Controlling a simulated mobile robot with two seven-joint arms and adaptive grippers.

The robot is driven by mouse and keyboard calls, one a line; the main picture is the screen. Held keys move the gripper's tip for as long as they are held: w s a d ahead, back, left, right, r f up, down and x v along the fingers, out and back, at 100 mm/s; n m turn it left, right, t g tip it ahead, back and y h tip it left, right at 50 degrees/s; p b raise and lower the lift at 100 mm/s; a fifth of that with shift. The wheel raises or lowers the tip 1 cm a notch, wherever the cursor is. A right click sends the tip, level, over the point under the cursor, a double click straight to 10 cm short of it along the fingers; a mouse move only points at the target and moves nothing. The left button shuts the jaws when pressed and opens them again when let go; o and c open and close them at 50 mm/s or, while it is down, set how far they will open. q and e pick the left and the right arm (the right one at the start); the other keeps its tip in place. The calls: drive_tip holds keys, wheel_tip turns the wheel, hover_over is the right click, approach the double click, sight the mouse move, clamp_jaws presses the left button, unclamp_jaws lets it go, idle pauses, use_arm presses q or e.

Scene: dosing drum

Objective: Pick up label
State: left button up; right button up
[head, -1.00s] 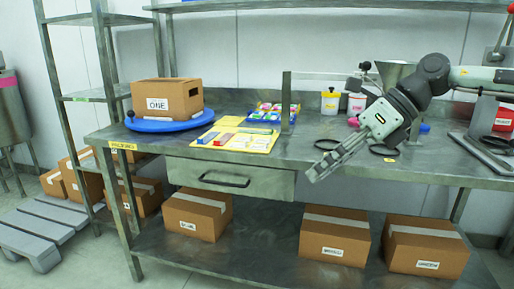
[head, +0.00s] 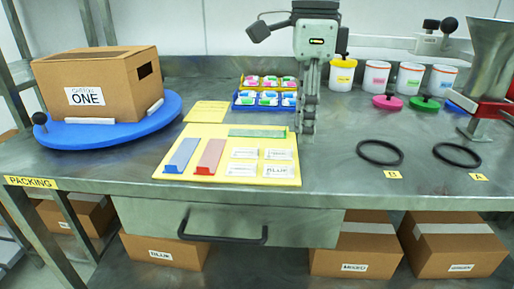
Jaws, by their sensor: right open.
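Several small white labels (head: 278,171) with dark print lie flat on a yellow mat (head: 228,148) in the head view; the front right one appears to read BLUE. A blue strip (head: 182,155), a red strip (head: 210,156) and a green strip (head: 257,133) lie on the same mat. My right gripper (head: 307,136) points down just beyond the mat's back right corner, open and empty, apart from the labels. Its fingers look narrow from this side. My left gripper is not in view.
A box marked ONE (head: 97,85) sits on a blue turntable (head: 110,130) at left. A tray of colored pieces (head: 265,100) stands behind the mat. White tubs (head: 375,78), colored lids, two black rings (head: 380,152) and a metal hopper (head: 487,62) are at right.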

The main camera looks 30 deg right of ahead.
sight(279, 168)
drive_tip(key=f, duration=0.5)
drive_tip(key=a+f, duration=0.1)
drive_tip(key=f, duration=0.1)
drive_tip(key=shift+w+f, duration=0.2)
drive_tip(key=shift+f, duration=0.15)
drive_tip(key=c, duration=0.8)
